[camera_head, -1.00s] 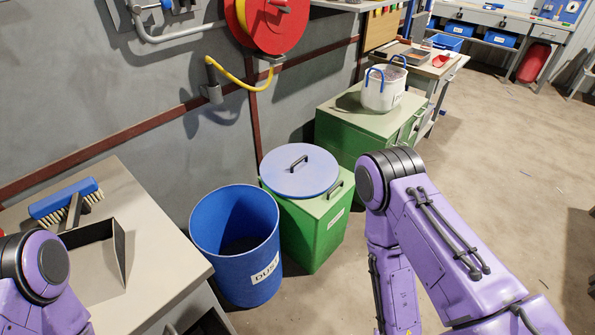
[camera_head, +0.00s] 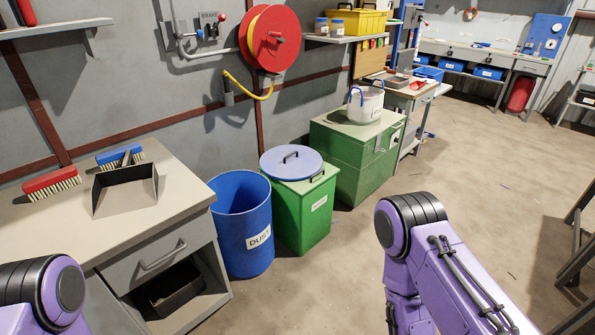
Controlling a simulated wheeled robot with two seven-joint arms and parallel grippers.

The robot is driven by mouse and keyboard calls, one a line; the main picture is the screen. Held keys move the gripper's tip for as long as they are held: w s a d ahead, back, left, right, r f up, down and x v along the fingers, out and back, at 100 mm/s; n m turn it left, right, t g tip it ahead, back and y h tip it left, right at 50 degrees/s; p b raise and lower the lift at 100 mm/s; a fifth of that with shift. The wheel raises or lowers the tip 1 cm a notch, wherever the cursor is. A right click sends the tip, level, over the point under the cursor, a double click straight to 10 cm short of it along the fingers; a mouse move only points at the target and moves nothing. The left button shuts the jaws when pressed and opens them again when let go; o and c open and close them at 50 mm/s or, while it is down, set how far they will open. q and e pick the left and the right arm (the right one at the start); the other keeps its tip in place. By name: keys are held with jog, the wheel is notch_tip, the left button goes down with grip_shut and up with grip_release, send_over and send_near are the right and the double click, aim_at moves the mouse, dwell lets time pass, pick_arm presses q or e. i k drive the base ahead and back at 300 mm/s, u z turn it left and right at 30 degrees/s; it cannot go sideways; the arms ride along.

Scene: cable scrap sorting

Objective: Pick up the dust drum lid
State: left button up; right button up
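The dust drum lid (camera_head: 274,163) is a round blue-grey disc with a dark bar handle (camera_head: 290,157). It lies flat on top of a green bin (camera_head: 311,215). The open blue dust drum (camera_head: 243,247) stands just left of that bin, with a white "DUST" label. Its inside is dark. My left arm shows at the lower left and my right arm at the lower right. Both grippers are out of view. Neither visible arm part touches the lid.
A grey bench (camera_head: 180,195) at left carries a dustpan (camera_head: 125,190), a red brush (camera_head: 51,183) and a blue brush. A green cabinet (camera_head: 350,145) with a white bucket (camera_head: 366,104) stands behind the bin. Open floor (camera_head: 480,165) lies to the right.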

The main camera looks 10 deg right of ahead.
aim_at(284, 162)
jog(key=z, duration=0.65)
jog(key=i, duration=0.7)
jog(key=z, duration=1.05)
jog(key=i, duration=1.85)
jog(key=u, duration=1)
jog(key=i, duration=0.75)
jog(key=u, duration=0.9)
jog(key=i, duration=0.55)
jog(key=z, duration=0.05)
